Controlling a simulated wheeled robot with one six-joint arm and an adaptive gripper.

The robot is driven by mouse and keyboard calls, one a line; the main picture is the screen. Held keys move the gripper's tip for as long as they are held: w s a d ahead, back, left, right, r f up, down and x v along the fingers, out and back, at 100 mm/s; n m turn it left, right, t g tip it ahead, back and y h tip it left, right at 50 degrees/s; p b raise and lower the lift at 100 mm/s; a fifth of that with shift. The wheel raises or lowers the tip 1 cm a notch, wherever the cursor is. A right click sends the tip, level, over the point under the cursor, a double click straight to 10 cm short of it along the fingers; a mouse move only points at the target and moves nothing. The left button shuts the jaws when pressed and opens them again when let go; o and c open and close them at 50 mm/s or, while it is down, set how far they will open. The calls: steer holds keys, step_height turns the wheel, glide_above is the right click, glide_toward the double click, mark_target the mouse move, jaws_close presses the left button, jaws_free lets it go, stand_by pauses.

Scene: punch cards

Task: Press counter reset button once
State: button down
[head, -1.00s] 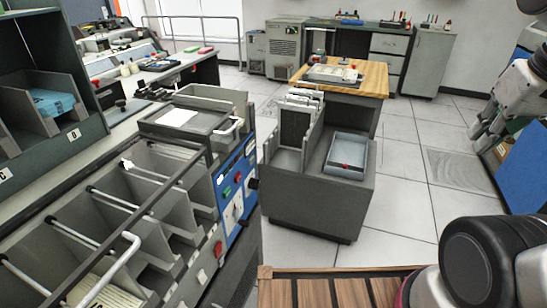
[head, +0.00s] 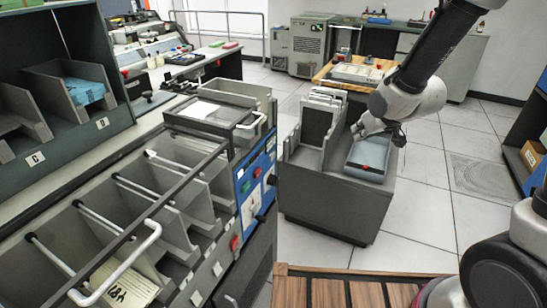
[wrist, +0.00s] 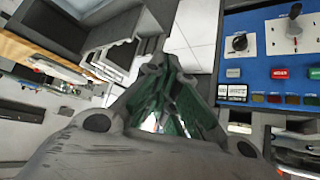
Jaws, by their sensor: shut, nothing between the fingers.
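The machine's blue control panel (head: 257,182) faces right on the card sorter at left. In the wrist view the blue panel (wrist: 260,50) fills the upper right. It carries a grey-white button (wrist: 233,73) above a small black-and-white counter-like display (wrist: 237,91), with a red button (wrist: 280,73) and a green button (wrist: 314,73) to the right. Their lettering is too small to read surely. My gripper (wrist: 158,62) is shut and empty, left of the panel and apart from it. In the head view my gripper (head: 362,130) hangs above the grey cabinet, right of the panel.
A grey cabinet (head: 325,205) with a blue-grey tray (head: 367,160) stands beneath my gripper. The sorter bins (head: 130,225) with white rods lie at left. A wooden-topped table (head: 325,75) is behind. A wooden surface (head: 345,292) is in front. Tiled floor is free at right.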

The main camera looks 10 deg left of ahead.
mark_target(272, 156)
steer(key=a+f+n+y, duration=0.2)
steer(key=a+f+y, duration=0.1)
steer(key=a+f, duration=1)
step_height(272, 156, down, 2)
steer(key=shift+s+a+f+n+t+y, duration=0.2)
steer(key=shift+s+n+t+y, duration=0.1)
steer(key=shift+n, duration=0.1)
steer(key=shift+a+r, duration=0.1)
steer(key=w+a, duration=0.3)
steer(key=a, duration=0.5)
steer(key=shift+a, duration=0.1)
stand_by(0.4)
steer(key=shift+w+a, duration=0.15)
steer(key=shift+a, duration=0.2)
